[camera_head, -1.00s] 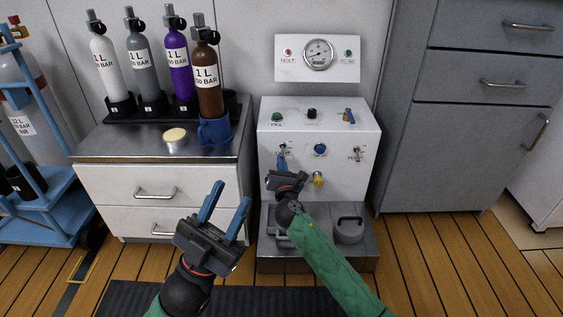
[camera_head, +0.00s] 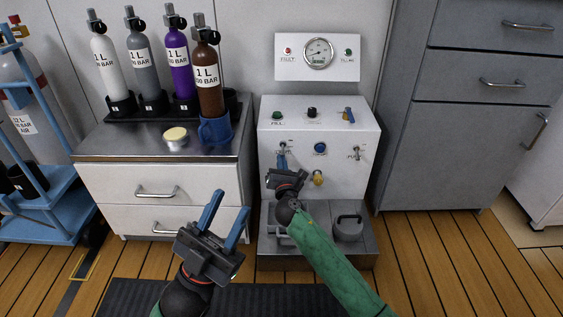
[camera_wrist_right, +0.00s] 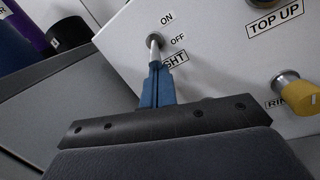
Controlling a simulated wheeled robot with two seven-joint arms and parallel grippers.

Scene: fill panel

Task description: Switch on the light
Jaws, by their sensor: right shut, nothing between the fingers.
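The light switch (camera_wrist_right: 153,44) is a small metal toggle on the panel's front face, with ON and OFF labels beside it and a partly covered label below. In the head view the switch (camera_head: 283,146) is at the left of the white panel (camera_head: 330,180). My right gripper (camera_head: 283,160) is shut with nothing between its fingers. Its blue fingertips (camera_wrist_right: 155,70) are at the lower end of the toggle lever; I cannot tell whether they touch it. My left gripper (camera_head: 223,218) is open and empty, in front of the drawer cabinet.
A gauge board (camera_head: 317,57) is above.

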